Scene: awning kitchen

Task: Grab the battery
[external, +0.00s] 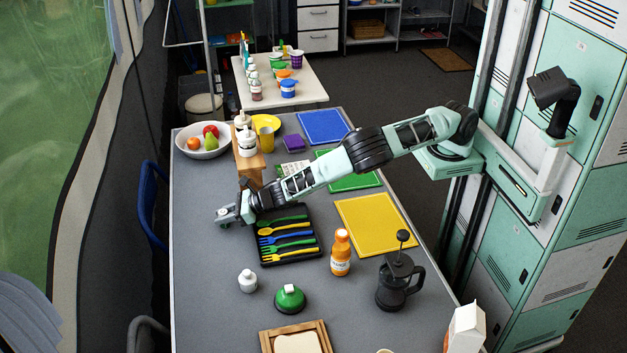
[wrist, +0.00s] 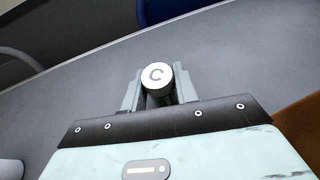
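The battery (wrist: 158,76) is a short cylinder with a pale round end marked with a dark letter C. In the wrist view it sits between the two grey fingers of my gripper (wrist: 158,88), which lie close against both its sides with no clear gap. In the external view my gripper (external: 228,215) is low over the left part of the grey table, left of the black cutlery tray. The battery's small pale end (external: 222,211) shows at the fingertips. Its lower part is hidden, and I cannot tell whether it touches the table.
The black tray (external: 263,263) with coloured cutlery is right of my gripper. A wooden stand (external: 250,168) with bottles and a fruit bowl (external: 187,148) are behind it. A small white bottle (external: 247,282) stands in front. The table's left edge is near, with a blue chair (external: 150,200) beyond.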

